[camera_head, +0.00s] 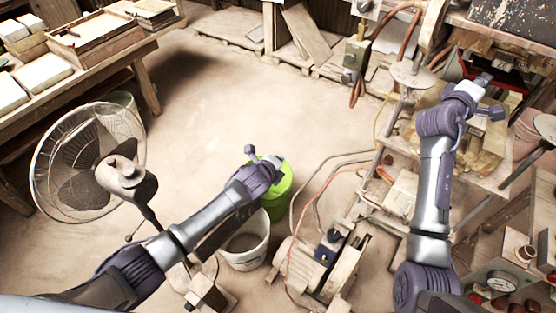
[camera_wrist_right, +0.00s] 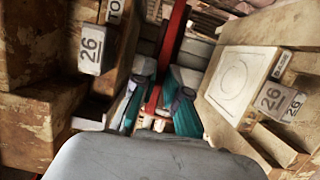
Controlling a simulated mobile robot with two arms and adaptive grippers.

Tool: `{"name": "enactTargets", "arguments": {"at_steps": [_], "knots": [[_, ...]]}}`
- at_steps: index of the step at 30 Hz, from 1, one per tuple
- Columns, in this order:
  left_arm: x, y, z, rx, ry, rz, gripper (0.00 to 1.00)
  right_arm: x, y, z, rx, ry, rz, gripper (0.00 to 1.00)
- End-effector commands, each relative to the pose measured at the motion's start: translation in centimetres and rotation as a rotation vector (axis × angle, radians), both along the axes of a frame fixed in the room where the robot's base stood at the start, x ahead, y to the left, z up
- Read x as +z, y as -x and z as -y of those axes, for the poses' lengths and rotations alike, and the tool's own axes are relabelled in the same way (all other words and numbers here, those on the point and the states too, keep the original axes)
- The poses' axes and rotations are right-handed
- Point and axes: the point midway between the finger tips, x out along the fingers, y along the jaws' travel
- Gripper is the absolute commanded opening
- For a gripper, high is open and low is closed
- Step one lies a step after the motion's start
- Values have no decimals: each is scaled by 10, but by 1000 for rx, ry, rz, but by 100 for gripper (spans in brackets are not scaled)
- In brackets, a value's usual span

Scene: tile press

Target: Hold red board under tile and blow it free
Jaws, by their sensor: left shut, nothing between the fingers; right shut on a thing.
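The red board (camera_wrist_right: 172,45) runs up between the teal finger pads of my right gripper (camera_wrist_right: 160,108), which is shut on its near edge. In the head view, my right gripper (camera_head: 484,84) reaches into the press at upper right. A red strip of the board (camera_head: 513,83) shows just beyond it. In the right wrist view, a pale square face with a raised ring (camera_wrist_right: 236,82) sits on a block right of the board; I cannot tell whether it is the tile. My left gripper (camera_head: 263,161) is shut and empty, above the floor by the green bucket.
A standing fan (camera_head: 88,165) is at left. A green bucket (camera_head: 281,190) and a white bucket (camera_head: 244,256) stand on the floor. Hoses (camera_head: 318,178) run toward the press. A table with pale tiles (camera_head: 45,73) is at upper left. The middle floor is clear.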

Motion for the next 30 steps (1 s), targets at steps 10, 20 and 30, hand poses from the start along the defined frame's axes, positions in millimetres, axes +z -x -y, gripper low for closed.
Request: {"name": "enactTargets", "arguments": {"at_steps": [10,20,30], "knots": [[-12,0,0,0,0,0,0,-2,0,0,1,15,19,0],[-22,0,0,0,0,0,0,-5,0,0,0,26,34,0],[-31,0,0,0,0,0,0,-8,0,0,1,36,49,0]]}}
